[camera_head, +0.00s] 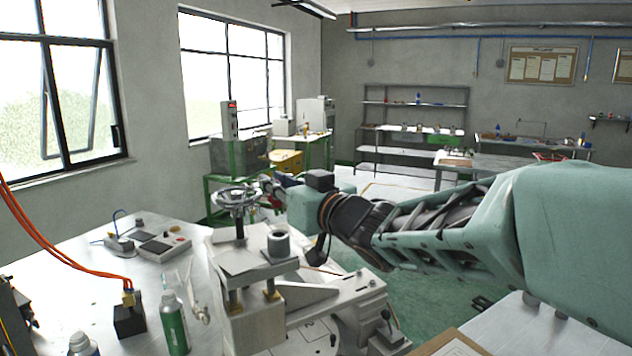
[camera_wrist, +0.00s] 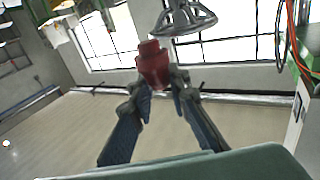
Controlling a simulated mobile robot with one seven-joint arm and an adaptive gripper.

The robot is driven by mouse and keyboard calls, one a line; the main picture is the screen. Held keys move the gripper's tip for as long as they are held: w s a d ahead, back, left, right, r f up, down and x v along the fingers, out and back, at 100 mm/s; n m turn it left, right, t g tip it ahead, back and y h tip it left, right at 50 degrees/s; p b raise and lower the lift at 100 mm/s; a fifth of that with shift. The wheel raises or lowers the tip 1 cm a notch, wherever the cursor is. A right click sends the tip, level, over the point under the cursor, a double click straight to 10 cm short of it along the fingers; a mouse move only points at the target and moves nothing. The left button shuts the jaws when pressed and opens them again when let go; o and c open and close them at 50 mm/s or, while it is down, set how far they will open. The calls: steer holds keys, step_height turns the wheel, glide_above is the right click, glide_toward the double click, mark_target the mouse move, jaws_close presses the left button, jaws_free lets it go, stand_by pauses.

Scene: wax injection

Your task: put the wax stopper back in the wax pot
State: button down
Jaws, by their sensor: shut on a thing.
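My gripper (camera_wrist: 163,86) is shut on the red wax stopper (camera_wrist: 153,62), a stepped red piece held at the fingertips in the wrist view. A grey round pot with a dark opening (camera_head: 278,246), which looks like the wax pot, stands on the machine's upper plate. My gripper is above it and apart from it. The pot cannot be made out in the wrist view.
A spoked handwheel (camera_head: 237,196) rises close beside my gripper and shows at the top of the wrist view (camera_wrist: 182,20). A green bottle (camera_head: 173,322), a black block with orange hoses (camera_head: 129,316) and a control box (camera_head: 165,246) stand on the left bench.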

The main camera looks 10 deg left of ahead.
mark_target(277, 206)
steer(key=shift+f+b, duration=1.9)
steer(key=shift+f, duration=0.55)
steer(key=shift+f+b, duration=1.15)
steer(key=c, duration=1.8)
jaws_free()
steer(key=shift+o, duration=0.2)
steer(key=v, duration=1.2)
steer(key=shift+w, duration=0.1)
